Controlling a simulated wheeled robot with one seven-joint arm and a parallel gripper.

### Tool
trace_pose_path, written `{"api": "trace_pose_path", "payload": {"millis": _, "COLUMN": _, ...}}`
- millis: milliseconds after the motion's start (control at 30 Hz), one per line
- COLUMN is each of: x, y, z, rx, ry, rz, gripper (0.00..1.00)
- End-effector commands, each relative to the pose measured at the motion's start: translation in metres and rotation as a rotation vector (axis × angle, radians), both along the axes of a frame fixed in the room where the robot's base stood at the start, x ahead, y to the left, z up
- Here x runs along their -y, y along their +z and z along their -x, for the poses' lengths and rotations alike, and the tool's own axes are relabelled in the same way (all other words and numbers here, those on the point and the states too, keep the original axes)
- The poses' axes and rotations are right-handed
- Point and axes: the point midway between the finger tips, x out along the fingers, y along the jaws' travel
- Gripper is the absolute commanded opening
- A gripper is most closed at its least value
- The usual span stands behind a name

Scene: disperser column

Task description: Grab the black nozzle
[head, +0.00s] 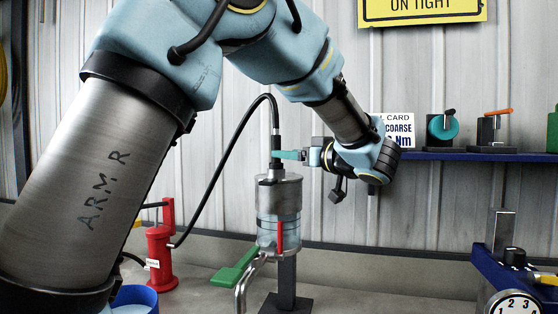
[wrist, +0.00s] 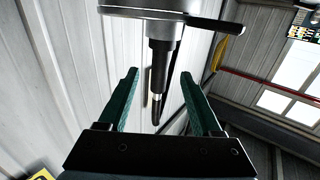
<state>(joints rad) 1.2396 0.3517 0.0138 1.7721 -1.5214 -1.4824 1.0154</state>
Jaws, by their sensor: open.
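The black nozzle (head: 276,142) stands upright on top of the metal disperser column (head: 279,195), with a black hose curving from its upper end. In the wrist view the nozzle (wrist: 159,62) lies in the gap between my two teal fingers, with clear space on both sides. My gripper (wrist: 160,76) is open and empty. In the head view my gripper (head: 286,155) reaches in from the right, level, just above the column's lid. Its near finger crosses in front of the nozzle and hides part of it.
A red pump (head: 161,258) stands on the left, and a green lever (head: 235,268) sticks out low by the column. A blue shelf (head: 470,155) with several small devices is on the wall at right. A dial gauge (head: 514,304) is at lower right.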

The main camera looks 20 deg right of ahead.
Motion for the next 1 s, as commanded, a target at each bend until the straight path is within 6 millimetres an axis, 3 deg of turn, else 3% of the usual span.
{"api": "trace_pose_path", "payload": {"millis": 133, "x": -0.007, "y": 0.002, "z": -0.023, "rx": 0.0, "ry": 0.003, "rz": -0.001, "gripper": 0.66}}
{"api": "trace_pose_path", "payload": {"millis": 467, "x": -0.012, "y": 0.001, "z": -0.046, "rx": 0.0, "ry": 0.002, "rz": -0.001, "gripper": 0.66}}
{"api": "trace_pose_path", "payload": {"millis": 733, "x": -0.021, "y": -0.002, "z": -0.082, "rx": 0.0, "ry": 0.002, "rz": -0.001, "gripper": 0.66}}
{"api": "trace_pose_path", "payload": {"millis": 1000, "x": -0.021, "y": -0.005, "z": -0.086, "rx": 0.0, "ry": -0.001, "rz": 0.001, "gripper": 0.65}}
